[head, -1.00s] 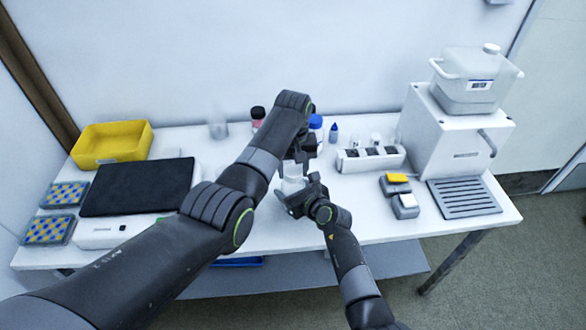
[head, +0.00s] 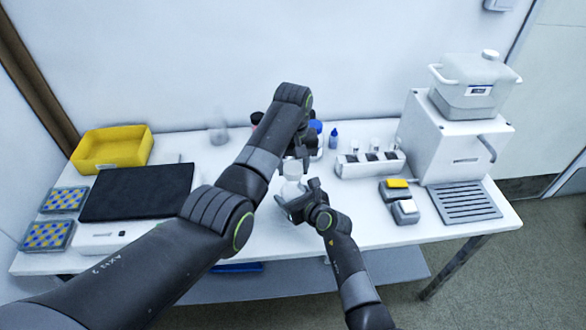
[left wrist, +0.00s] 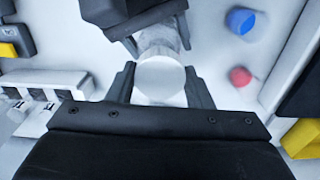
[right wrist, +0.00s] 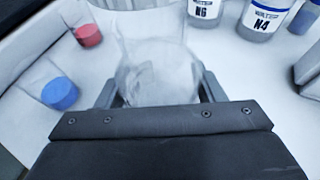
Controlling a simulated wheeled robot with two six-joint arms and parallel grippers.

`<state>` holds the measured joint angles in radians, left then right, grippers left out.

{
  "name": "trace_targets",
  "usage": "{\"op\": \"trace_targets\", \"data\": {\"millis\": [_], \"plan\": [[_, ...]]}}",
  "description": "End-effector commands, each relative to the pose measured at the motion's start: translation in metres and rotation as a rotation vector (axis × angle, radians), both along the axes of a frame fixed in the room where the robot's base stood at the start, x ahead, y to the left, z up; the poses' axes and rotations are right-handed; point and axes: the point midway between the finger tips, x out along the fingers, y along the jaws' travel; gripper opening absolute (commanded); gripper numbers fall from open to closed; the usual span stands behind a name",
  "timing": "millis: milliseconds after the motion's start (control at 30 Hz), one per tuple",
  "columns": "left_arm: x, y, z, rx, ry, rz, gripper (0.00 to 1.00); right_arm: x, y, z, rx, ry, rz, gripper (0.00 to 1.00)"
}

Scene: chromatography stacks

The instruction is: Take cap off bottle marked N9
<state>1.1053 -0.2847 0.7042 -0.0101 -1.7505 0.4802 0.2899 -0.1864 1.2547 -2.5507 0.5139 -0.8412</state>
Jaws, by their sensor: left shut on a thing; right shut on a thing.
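A pale bottle (head: 291,188) stands between my two grippers in the head view; its label does not show. My right gripper (head: 300,199) is shut on its body, and the bottle looks blurred and translucent in the right wrist view (right wrist: 155,70). My left gripper (head: 297,158) is above it, shut on a white round cap (left wrist: 162,76) in the left wrist view. The cap also shows in the head view (head: 292,168). I cannot tell whether cap and bottle still touch. Bottles marked N6 (right wrist: 205,12) and N4 (right wrist: 264,20) stand apart in the right wrist view.
A white rack (head: 370,164) stands right of my grippers, beside a white machine (head: 448,140). A dark-topped device (head: 137,192) and a yellow tray (head: 112,148) are at left. Red-capped (left wrist: 240,77) and blue-capped (left wrist: 241,21) items stand nearby. The table's front edge is close.

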Motion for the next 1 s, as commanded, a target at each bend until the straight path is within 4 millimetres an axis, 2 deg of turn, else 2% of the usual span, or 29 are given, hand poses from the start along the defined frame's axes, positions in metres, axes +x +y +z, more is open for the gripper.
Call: {"op": "trace_targets", "data": {"millis": [33, 200, 467, 500, 667, 1000], "plan": [[0.001, 0.000, 0.009, -0.001, -0.004, 0.000, 0.19, 0.000, 0.000, -0.001, 0.000, 0.001, 0.000, 0.00], [0.000, 0.000, 0.025, 0.000, -0.002, 0.001, 0.19, 0.000, 0.000, -0.001, 0.000, 0.001, 0.000, 0.00], [0.000, 0.000, 0.027, 0.000, 0.000, 0.000, 0.19, 0.000, 0.000, -0.001, 0.000, 0.001, 0.000, 0.00], [0.000, 0.000, 0.027, 0.000, 0.000, 0.000, 0.19, 0.000, 0.000, -0.001, 0.000, 0.001, 0.000, 0.68], [0.000, 0.000, 0.027, 0.000, 0.000, 0.000, 0.19, 0.000, 0.000, -0.001, 0.000, 0.001, 0.000, 0.88], [0.000, 0.000, 0.028, 0.000, 0.000, 0.000, 0.19, -0.002, -0.001, 0.001, 0.000, 0.000, 0.000, 0.88]]}}
